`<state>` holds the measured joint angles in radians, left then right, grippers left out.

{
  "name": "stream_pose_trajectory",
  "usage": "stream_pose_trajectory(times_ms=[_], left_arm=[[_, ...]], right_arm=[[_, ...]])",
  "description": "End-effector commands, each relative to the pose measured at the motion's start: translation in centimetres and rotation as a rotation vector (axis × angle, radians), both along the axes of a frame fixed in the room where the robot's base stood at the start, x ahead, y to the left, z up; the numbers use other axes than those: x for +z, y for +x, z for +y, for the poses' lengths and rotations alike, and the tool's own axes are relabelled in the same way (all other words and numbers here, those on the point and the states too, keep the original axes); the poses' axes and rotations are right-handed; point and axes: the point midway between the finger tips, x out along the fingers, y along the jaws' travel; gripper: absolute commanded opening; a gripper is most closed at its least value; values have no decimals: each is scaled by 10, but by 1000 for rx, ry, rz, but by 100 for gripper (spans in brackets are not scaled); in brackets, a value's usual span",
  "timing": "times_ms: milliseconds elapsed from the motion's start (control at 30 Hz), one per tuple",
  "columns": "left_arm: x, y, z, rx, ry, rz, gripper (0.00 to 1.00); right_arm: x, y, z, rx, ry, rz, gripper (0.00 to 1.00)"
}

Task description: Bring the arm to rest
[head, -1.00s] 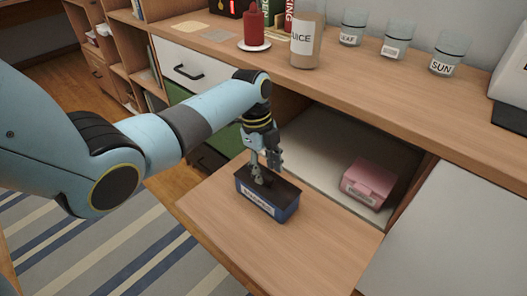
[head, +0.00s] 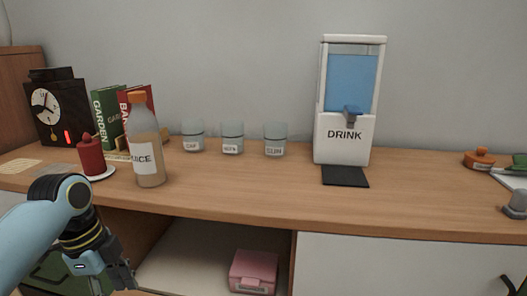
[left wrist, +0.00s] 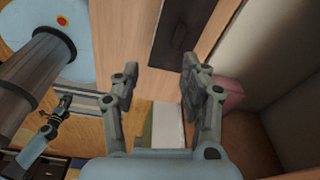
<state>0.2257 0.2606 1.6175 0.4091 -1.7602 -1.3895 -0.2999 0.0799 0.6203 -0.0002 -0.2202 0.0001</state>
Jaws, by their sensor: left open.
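My left gripper (head: 120,282) shows at the lower left of the head view, in front of the open compartment. In the left wrist view its two fingers (left wrist: 158,80) stand apart with nothing between them. A dark box (left wrist: 180,28) lies on the wooden open flap (left wrist: 138,40) beyond the fingertips, apart from them; it is outside the head view. A small arm end at the left of the wrist view looks like my right gripper (left wrist: 64,103); its finger state is too small to read.
A pink box (head: 253,272) sits in the open compartment. On the counter above stand a juice bottle (head: 147,150), a red candle (head: 91,157) on a plate, labelled glasses (head: 232,138) and a drink dispenser (head: 345,140). The counter's front edge is close to my left arm.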

Motion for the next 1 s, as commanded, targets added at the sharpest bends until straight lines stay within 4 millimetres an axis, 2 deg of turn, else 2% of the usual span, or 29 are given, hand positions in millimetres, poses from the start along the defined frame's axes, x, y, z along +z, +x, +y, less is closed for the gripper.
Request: stream_pose_trajectory(times_ms=[33, 100, 200, 400, 600, 800, 833, 1000], left_arm=[[-10, -28, -8, 108, 21, 4, 44], [-15, -62, -16, 297, 49, -10, 44], [-11, -101, -24, 537, 65, -37, 44], [7, -153, -31, 879, 60, -86, 44], [30, -190, -34, 1137, 35, -126, 44], [53, -217, -33, 1347, 2, -160, 44], [51, -218, -33, 1363, 1, -160, 44], [11, -209, -29, 1360, 14, -146, 44]], right_arm=[[0, 0, 0, 0, 0, 0, 21], [0, 0, 0, 0, 1, 0, 21], [0, 0, 1, 0, 1, 0, 21], [0, -1, 1, 0, 1, 1, 21], [0, -1, 1, -1, 1, 1, 21], [0, -1, 1, 0, 1, 0, 21], [0, -1, 1, 0, 1, 0, 21], [0, 0, 1, 0, 1, 0, 21]])
